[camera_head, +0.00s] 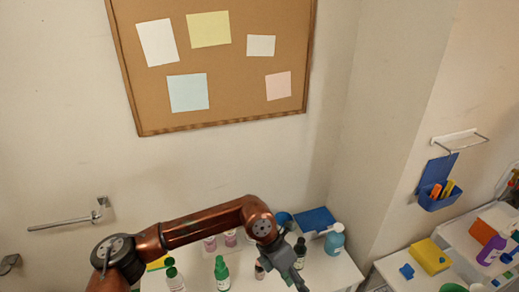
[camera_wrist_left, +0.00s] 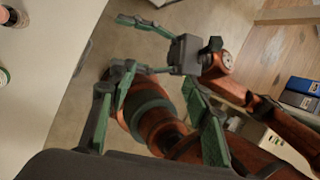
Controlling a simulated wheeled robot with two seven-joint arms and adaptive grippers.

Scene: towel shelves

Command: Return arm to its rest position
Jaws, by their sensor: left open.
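My left arm comes in from the left in the head view, bent at a copper elbow. Its grey gripper (camera_head: 290,270) points down over the white surface, among the bottles near the bottom edge. In the left wrist view my left gripper (camera_wrist_left: 158,85) has its green fingers spread wide with nothing between the tips. A copper part of my own body shows beyond them. My right gripper (camera_wrist_left: 130,42) is at the top of the left wrist view, its two green fingers apart and empty. It is out of the head view.
Green-capped bottles (camera_head: 222,275), a dark bottle (camera_head: 300,250) and a blue bottle (camera_head: 335,240) stand close to the left gripper. A blue folded cloth (camera_head: 314,219) lies behind. A wall bar (camera_head: 62,221) projects at left. A yellow cloth (camera_head: 430,257) lies on the right surface.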

